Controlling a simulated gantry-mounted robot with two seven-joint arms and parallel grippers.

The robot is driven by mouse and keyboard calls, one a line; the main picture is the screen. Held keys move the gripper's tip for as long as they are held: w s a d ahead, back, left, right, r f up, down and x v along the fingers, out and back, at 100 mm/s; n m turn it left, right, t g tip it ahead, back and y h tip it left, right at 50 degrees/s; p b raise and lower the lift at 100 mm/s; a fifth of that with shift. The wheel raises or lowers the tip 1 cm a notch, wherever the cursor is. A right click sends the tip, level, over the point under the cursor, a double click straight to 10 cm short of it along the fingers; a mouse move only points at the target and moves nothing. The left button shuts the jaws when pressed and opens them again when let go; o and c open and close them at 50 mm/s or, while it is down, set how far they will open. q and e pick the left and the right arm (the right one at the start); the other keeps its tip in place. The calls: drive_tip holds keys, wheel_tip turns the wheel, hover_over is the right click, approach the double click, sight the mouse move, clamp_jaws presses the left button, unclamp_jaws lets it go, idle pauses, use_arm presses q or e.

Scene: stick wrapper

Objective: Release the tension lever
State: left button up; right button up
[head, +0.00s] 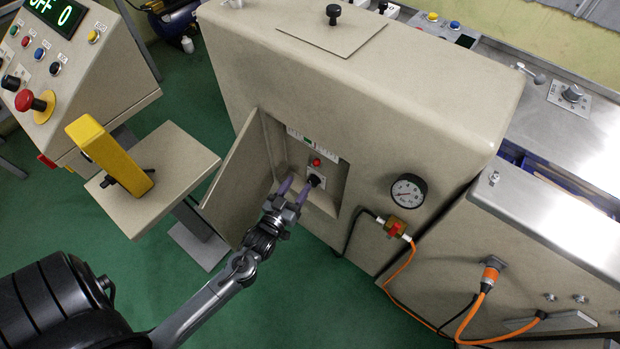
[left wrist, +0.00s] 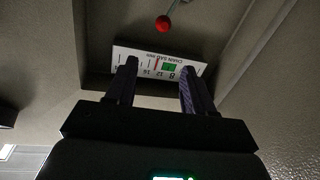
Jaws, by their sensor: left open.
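A lever with a red ball end (head: 316,162) sits in the open recess of the beige machine. In the left wrist view the red ball (left wrist: 163,22) hangs on a thin stem beyond the fingertips, not touching them. A white chain sag scale (left wrist: 148,61) with a green patch lies near the fingertips, upside down in that view; the scale also shows above the red ball in the head view (head: 296,133). My left gripper (head: 295,189) is open and empty at the recess opening, just below left of the red ball. It also shows in the left wrist view (left wrist: 157,76).
The hinged door (head: 240,185) stands open left of the recess, close to my left gripper. A black knob (head: 315,181) lies below the red ball. A pressure gauge (head: 409,191) and orange cable (head: 401,268) are to the right. A yellow block (head: 110,155) stands at left.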

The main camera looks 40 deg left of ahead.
sight(315, 165)
use_arm(q)
drive_tip(key=f+b+x, duration=0.1)
drive_tip(key=b+x, duration=0.1)
drive_tip(key=x, duration=0.1)
drive_tip(key=b+x, duration=0.2)
drive_tip(key=x, duration=0.2)
drive_tip(key=f+b+x, duration=0.1)
drive_tip(key=x, duration=0.3)
drive_tip(key=shift+w+d+f+b, duration=0.1)
drive_tip(key=shift+w+f+b, duration=0.1)
drive_tip(key=shift+f+b, duration=0.15)
use_arm(e)
wheel_tip(315, 165, down, 7)
use_arm(q)
drive_tip(key=shift+c, duration=0.2)
use_arm(e)
drive_tip(key=shift+f, duration=0.1)
use_arm(q)
clamp_jaws()
drive_tip(key=shift+r, duration=0.1)
